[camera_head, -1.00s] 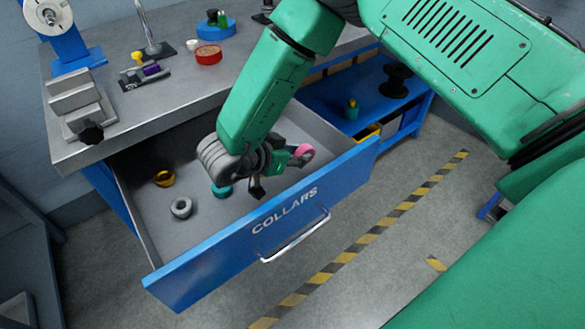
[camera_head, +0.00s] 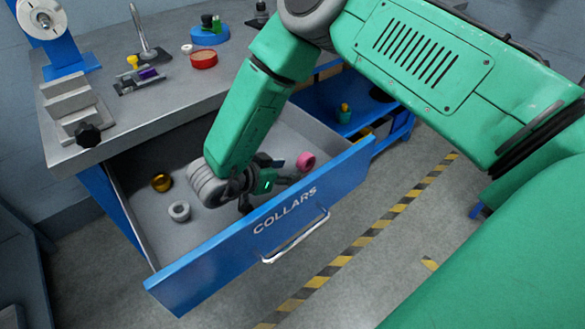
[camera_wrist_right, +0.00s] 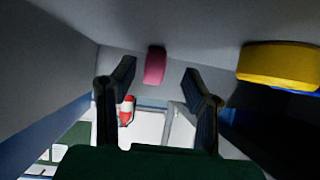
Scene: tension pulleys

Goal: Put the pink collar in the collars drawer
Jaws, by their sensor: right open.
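The drawer marked COLLARS (camera_head: 255,233) is pulled open. The pink collar (camera_head: 306,162) is inside it, near the right end behind the drawer front. My right gripper (camera_head: 283,172) is low in the drawer, just left of the pink collar, with its fingers pointing towards it. In the right wrist view the fingers (camera_wrist_right: 158,88) are spread with nothing between them. The pink collar (camera_wrist_right: 155,65) shows just beyond the fingertips against a grey surface, apart from both. My left gripper is not in view.
A brass collar (camera_head: 161,182) and a grey collar (camera_head: 179,210) lie in the drawer's left part. A rounded yellow thing (camera_wrist_right: 280,65) is at the right in the wrist view. The grey bench (camera_head: 95,115) above holds a step block and small parts.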

